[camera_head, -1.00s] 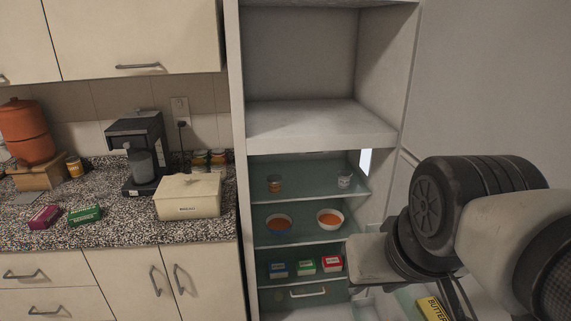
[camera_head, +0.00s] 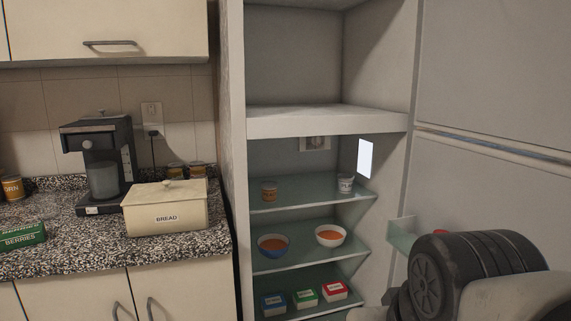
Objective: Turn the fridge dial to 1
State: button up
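The fridge dial (camera_head: 316,143) is a small round knob on a pale plate, high on the back wall of the open fridge compartment, just under the thick white divider. It is too small to read its number or pointer. My arm fills the lower right corner, in front of the fridge's right side. My gripper is not clearly visible; its fingers are hidden or below the frame. The arm is well below and right of the dial, apart from it.
Glass shelves (camera_head: 318,193) hold jars, two bowls (camera_head: 272,246) and several small boxes (camera_head: 305,298). A lit panel (camera_head: 365,159) is on the right inner wall. The open door (camera_head: 490,100) stands at right. The counter at left holds a bread box (camera_head: 166,212) and coffee maker (camera_head: 98,165).

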aim_at(315, 140)
jog(key=i+j+z, duration=0.15)
jog(key=i, duration=0.35)
jog(key=i+j+z, duration=0.1)
jog(key=i+j, duration=0.25)
jog(key=i, duration=0.15)
